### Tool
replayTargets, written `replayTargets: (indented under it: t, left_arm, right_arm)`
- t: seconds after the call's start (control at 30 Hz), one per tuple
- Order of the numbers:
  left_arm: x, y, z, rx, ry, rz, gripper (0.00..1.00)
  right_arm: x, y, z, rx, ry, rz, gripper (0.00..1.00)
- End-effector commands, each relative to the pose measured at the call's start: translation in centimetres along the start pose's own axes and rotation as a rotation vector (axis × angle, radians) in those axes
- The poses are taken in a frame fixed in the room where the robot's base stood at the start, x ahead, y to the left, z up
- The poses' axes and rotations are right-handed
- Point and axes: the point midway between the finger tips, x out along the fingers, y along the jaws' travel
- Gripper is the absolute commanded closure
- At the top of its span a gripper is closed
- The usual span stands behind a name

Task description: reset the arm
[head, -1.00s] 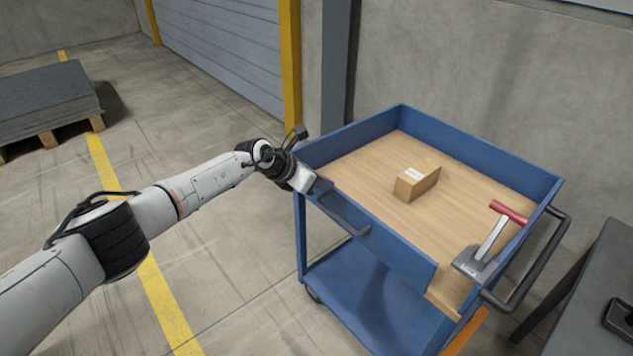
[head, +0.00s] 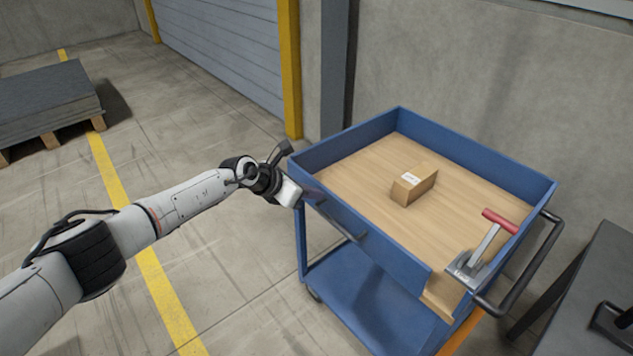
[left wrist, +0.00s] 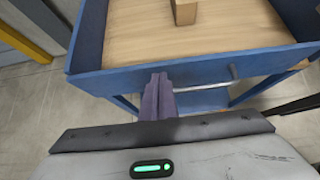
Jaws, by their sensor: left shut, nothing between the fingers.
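My left gripper (head: 312,191) is at the near left side of the blue cart, just outside its wall. Its fingers also show in the left wrist view (left wrist: 158,95), close together with nothing between them, in front of the cart's side wall and bar handle. I cannot tell whether they touch the cart. My left arm reaches in from the left of the head view. My right gripper does not show.
The blue cart (head: 385,247) has a wooden top bearing a cardboard box (head: 413,185) and a red-handled metal tool (head: 484,250). A dark table (head: 585,300) stands at the right. A loaded pallet (head: 45,100) lies far left. Floor around my arm is clear.

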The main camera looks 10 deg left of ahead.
Motion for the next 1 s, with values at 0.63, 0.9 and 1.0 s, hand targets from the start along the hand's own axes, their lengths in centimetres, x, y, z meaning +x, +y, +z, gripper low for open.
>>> replayTargets:
  t: [0.63, 0.9, 1.0]
  left_arm:
    - [-3.4, 0.0, 8.9, 0.001, 0.011, 0.000, 1.00]
    - [0.1, -8.9, 6.3, -0.261, -0.102, -0.207, 1.00]
    - [1.0, -15.0, 5.2, -0.546, -0.203, -0.359, 1.00]
  right_arm:
    - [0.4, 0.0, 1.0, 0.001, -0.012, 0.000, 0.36]
    - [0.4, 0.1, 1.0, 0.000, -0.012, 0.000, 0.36]
    - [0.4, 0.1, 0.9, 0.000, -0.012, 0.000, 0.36]
